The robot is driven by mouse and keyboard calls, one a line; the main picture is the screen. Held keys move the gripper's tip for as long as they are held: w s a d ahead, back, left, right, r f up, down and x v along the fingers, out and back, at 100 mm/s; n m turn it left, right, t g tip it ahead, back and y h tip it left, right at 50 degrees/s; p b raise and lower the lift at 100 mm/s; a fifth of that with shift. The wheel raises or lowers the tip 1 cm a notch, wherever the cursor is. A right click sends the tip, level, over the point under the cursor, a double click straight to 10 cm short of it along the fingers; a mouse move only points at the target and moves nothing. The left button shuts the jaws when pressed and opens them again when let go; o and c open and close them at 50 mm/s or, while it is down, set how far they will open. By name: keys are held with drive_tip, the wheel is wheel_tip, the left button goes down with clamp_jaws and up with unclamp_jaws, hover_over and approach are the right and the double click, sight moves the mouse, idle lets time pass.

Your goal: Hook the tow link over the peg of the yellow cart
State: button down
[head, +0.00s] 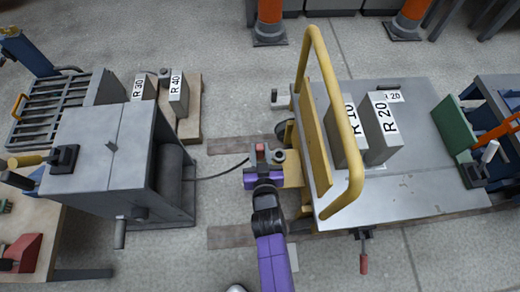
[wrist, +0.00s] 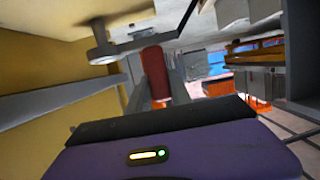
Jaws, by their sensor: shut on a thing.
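My gripper (head: 262,168) is low beside the left end of the yellow cart (head: 318,140). It is shut on the tow link, whose red grip (head: 260,149) stands up from the jaws; the grip also shows in the wrist view (wrist: 155,74). A small grey round end (head: 279,156) shows just right of the grip, over the cart's yellow plate (head: 293,173). In the wrist view a grey disc and flat bar (wrist: 104,42) lie close to the yellow surface. I cannot tell peg from link eye there, or whether the link is around the peg.
A dark cable (head: 222,173) runs from the grey machine (head: 105,145) to the link. The cart's tall yellow handle (head: 348,130) rises right of my gripper. Blocks labelled R 10 (head: 346,128) and R 20 (head: 381,128) stand on the deck. Floor between machine and cart is mostly clear.

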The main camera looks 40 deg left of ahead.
sight(260, 158)
drive_tip(key=shift+f+b, duration=1.9)
drive_tip(key=c, duration=1.1)
unclamp_jaws()
drive_tip(key=shift+s+d+r, duration=0.1)
drive_tip(key=p+v, duration=0.6)
drive_tip(key=shift+d+r+p, duration=0.1)
drive_tip(key=shift+r+p, duration=0.1)
drive_tip(key=shift+p, duration=0.15)
drive_tip(key=shift+s+d+p, duration=0.35)
drive_tip(key=shift+s+d, duration=0.1)
drive_tip(key=shift+d, duration=0.05)
